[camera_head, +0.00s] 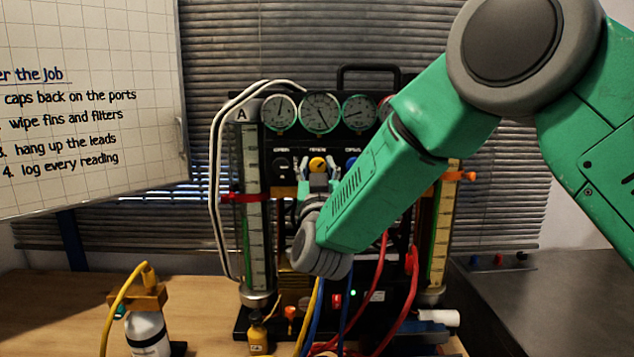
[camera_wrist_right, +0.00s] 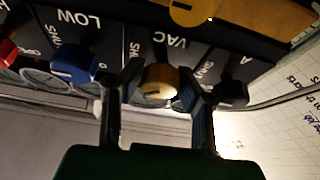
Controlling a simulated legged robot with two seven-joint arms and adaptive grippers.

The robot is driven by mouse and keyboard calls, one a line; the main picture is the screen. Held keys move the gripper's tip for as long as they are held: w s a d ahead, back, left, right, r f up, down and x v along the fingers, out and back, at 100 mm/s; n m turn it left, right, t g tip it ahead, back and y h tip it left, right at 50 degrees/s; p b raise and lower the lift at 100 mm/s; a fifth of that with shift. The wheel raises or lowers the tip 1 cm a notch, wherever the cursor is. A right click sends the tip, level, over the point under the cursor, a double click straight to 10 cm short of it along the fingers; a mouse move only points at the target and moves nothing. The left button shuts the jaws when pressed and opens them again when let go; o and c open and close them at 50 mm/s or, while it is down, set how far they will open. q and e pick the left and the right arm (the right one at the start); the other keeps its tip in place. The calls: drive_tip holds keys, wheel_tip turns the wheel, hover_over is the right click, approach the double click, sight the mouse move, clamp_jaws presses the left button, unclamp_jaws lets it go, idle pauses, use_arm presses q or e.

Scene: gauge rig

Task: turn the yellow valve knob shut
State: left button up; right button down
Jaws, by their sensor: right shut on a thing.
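The yellow valve knob (camera_head: 317,164) is on the black gauge panel, below the middle gauge. In the right wrist view the yellow knob (camera_wrist_right: 160,80) sits between the two fingers, under the label VAC, with a dark mark on its face. My right gripper (camera_head: 319,181) reaches the panel from the front and is shut on this knob; its two fingers (camera_wrist_right: 161,86) also show in the wrist view, one on each side of it. The arm hides part of the panel to the right. My left gripper is not in view.
A blue knob (camera_wrist_right: 75,65) and a black knob (camera_wrist_right: 233,91) flank the yellow one closely. Glass tubes (camera_head: 253,205) stand at the rig's sides. Red, blue and yellow hoses hang below. A whiteboard (camera_head: 85,110) is at left, a white bottle (camera_head: 147,333) on the wooden table.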

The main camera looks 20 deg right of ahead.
drive_tip(key=m+g+h+b, duration=0.1)
drive_tip(key=m, duration=0.2)
drive_tip(key=f+m+h+b, duration=0.1)
drive_tip(key=m+h+b, duration=0.1)
drive_tip(key=m, duration=0.1)
drive_tip(key=shift+a+f+m+g, duration=0.1)
drive_tip(key=shift+f+m+g, duration=0.05)
drive_tip(key=shift+m+g, duration=0.25)
drive_tip(key=shift+m+g+h+b, duration=0.6)
drive_tip(key=shift+m+b, duration=0.15)
drive_tip(key=shift+m, duration=0.8)
drive_tip(key=shift+m+g+h+b, duration=0.5)
drive_tip(key=shift+m+h+b, duration=0.15)
drive_tip(key=shift+m, duration=0.9)
drive_tip(key=shift+r, duration=0.2)
drive_tip(key=c, duration=1.2)
unclamp_jaws()
drive_tip(key=shift+r, duration=0.1)
drive_tip(key=shift+o, duration=0.2)
drive_tip(key=shift+w, duration=0.1)
drive_tip(key=shift+r, duration=0.15)
